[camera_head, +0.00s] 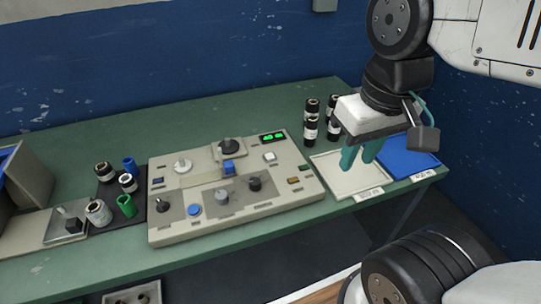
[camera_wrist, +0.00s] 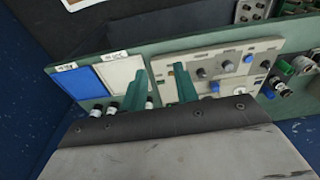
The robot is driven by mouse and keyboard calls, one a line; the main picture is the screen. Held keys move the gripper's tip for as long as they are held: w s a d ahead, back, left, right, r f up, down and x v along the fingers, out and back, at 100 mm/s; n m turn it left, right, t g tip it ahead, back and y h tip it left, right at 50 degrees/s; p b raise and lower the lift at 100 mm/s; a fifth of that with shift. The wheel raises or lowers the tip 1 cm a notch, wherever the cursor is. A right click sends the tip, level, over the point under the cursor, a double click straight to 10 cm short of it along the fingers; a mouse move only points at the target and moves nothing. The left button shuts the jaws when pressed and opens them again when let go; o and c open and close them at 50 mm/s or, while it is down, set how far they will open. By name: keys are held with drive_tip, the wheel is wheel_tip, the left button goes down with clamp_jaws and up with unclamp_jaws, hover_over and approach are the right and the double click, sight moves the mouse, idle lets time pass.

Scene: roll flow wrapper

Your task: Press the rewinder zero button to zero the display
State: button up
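The beige control panel (camera_head: 235,185) lies on the green table, with a small display (camera_head: 272,137) lit green at its far right corner; its digits are too small to read. A white square button (camera_head: 270,157) sits below the display. A blue round button (camera_head: 194,210) is near the front edge, and a blue block-like part (camera_head: 228,167) is near the middle. I cannot read which one is the rewinder zero button. My gripper (camera_head: 361,155) hangs right of the panel, above the white tray, touching nothing visible. Its teal fingers are apart and empty; they also show in the wrist view (camera_wrist: 160,89).
The white tray (camera_head: 340,187) and blue tray (camera_head: 405,165) are right of the panel. Several dark rolls (camera_head: 310,125) stand behind the white tray. More rolls stand on a dark mat (camera_head: 108,190) left of the panel. Several knobs, including a black one (camera_head: 254,184), rise from the panel.

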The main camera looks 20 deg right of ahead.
clamp_jaws()
idle(1.4)
